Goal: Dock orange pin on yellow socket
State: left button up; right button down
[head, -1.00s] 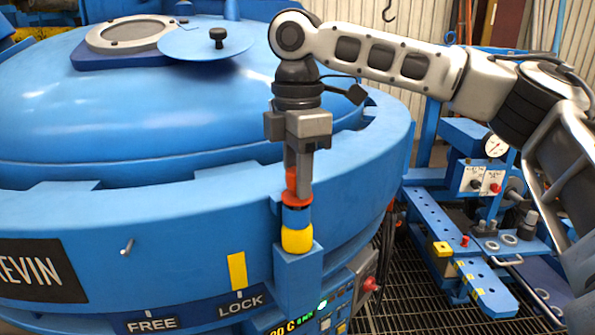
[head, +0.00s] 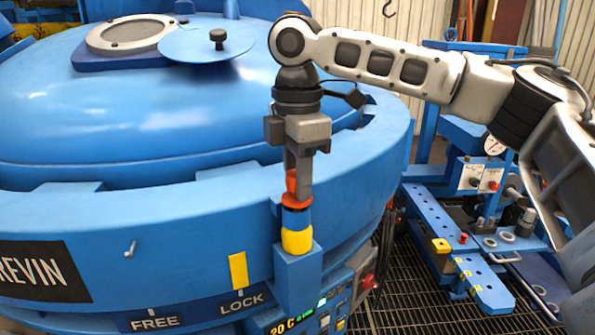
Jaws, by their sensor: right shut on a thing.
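The orange pin (head: 296,201) is upright, with a wide orange collar and a blue section (head: 296,219) below it. The yellow socket (head: 297,241) sits directly under the blue section, on top of a blue bracket at the furnace rim. The blue section appears to meet the yellow socket; I cannot tell how deep anything sits inside. My right gripper (head: 300,178) points down from above and is shut on the orange pin's upper part, which its fingers partly hide. My left gripper is not in view.
The round blue furnace (head: 120,225) with its lid fills the left and middle. FREE and LOCK labels (head: 240,300) and a yellow marker (head: 238,271) are on its side. A control panel (head: 340,305) is below the socket. A blue bench with a gauge (head: 494,145) stands right.

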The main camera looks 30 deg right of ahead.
jog(key=shift+f, duration=0.5)
dwell(0.3)
jog(key=c, duration=1.3)
grip_release()
jog(key=shift+c, duration=0.2)
notch_tip(320, 180, up, 3)
jog(key=p, duration=0.3)
jog(key=shift+p, duration=0.3)
jog(key=shift+r, duration=4)
